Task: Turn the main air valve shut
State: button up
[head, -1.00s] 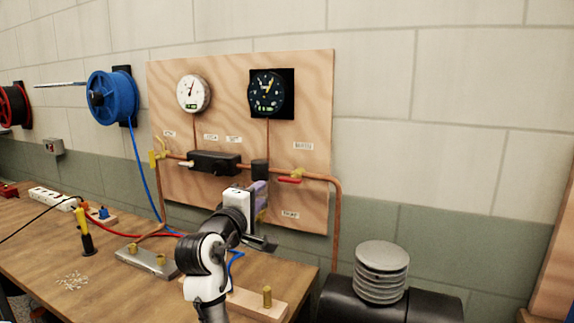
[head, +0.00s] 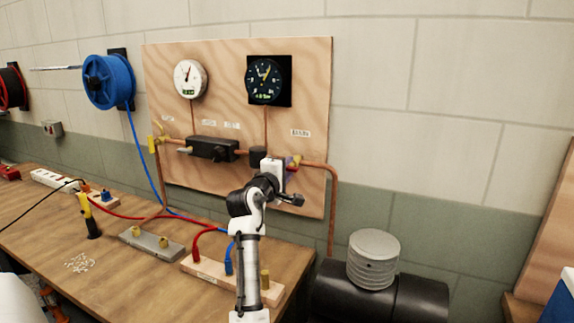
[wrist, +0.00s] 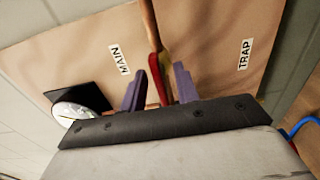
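The main air valve has a red lever handle (wrist: 157,80), seen in the wrist view on a copper pipe (wrist: 149,22) below the MAIN label (wrist: 119,60). My gripper (wrist: 160,88) has its two purple fingers apart, one on each side of the red handle. Gaps show between the handle and the fingers, so it does not look clamped. In the head view my gripper (head: 291,163) is up at the valve on the right of the plywood panel (head: 220,60) and hides most of the handle. The handle's exact angle is hard to tell there.
A white gauge (head: 190,78) and a black gauge (head: 268,80) sit above the pipes. Below are the wooden bench (head: 50,225), a fitting block (head: 150,245) and a black tank (head: 420,300).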

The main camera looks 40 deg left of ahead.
jog(key=shift+w+a, duration=0.1)
jog(key=shift+w, duration=0.1)
grip_shut()
